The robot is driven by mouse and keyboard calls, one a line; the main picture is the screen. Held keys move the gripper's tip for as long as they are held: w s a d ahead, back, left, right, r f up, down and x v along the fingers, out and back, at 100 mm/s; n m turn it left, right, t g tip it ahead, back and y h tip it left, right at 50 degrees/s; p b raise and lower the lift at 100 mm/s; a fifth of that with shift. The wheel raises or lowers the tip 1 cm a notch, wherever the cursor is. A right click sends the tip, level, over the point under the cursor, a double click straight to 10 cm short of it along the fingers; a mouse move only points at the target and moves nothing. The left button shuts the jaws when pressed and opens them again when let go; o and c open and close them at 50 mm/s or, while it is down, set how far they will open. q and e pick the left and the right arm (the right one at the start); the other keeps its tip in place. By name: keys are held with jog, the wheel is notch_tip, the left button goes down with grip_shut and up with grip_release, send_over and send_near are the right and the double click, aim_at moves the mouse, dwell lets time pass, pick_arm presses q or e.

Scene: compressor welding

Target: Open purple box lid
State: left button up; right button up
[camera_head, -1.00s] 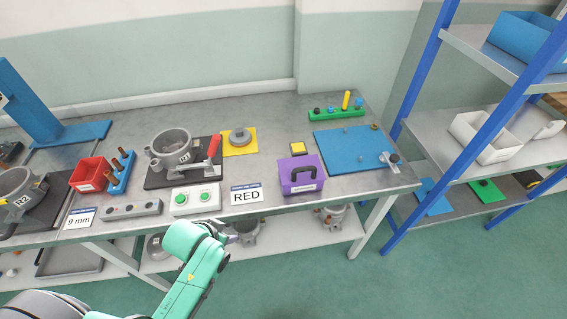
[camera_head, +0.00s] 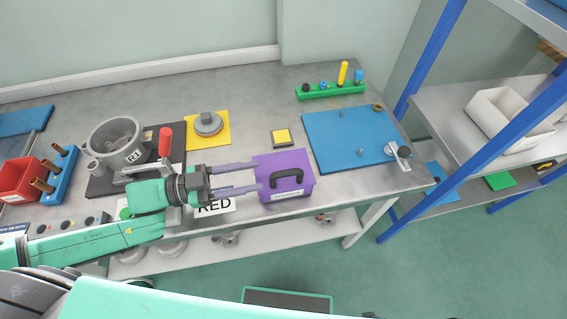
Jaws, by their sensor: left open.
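The purple box (camera_head: 284,174) stands on the grey workbench near its front edge, right of the RED card. Its lid is shut and has a black handle (camera_head: 286,178) on it. My left gripper (camera_head: 256,176) reaches in from the left, its two long grey fingers apart and pointing right. The fingertips are at the left side of the box; whether they touch it I cannot tell. Nothing shows between the fingers. My right gripper is not in view.
The RED card (camera_head: 215,206) lies partly under my arm. A blue plate (camera_head: 345,138) with a clamp (camera_head: 400,156) is right of the box. A yellow-topped black block (camera_head: 282,137) lies behind it. A red-handled clamp (camera_head: 164,143) and grey housing (camera_head: 118,143) stand left.

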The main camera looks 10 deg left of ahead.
aim_at(281, 173)
pick_arm(q)
jog(key=shift+f, duration=0.1)
jog(key=d, duration=0.2)
jog(key=d+r, duration=0.1)
jog(key=d, duration=0.1)
jog(key=shift+s+d+r, duration=0.1)
jog(key=shift+s+d, duration=0.05)
jog(key=shift+d, duration=0.05)
jog(key=x, duration=0.2)
jog(key=shift+w+d+p, duration=0.25)
jog(key=shift+w+p, duration=0.05)
jog(key=shift+w, duration=0.05)
jog(key=shift+w+d+f, duration=0.15)
jog(key=shift+f, duration=0.15)
grip_shut()
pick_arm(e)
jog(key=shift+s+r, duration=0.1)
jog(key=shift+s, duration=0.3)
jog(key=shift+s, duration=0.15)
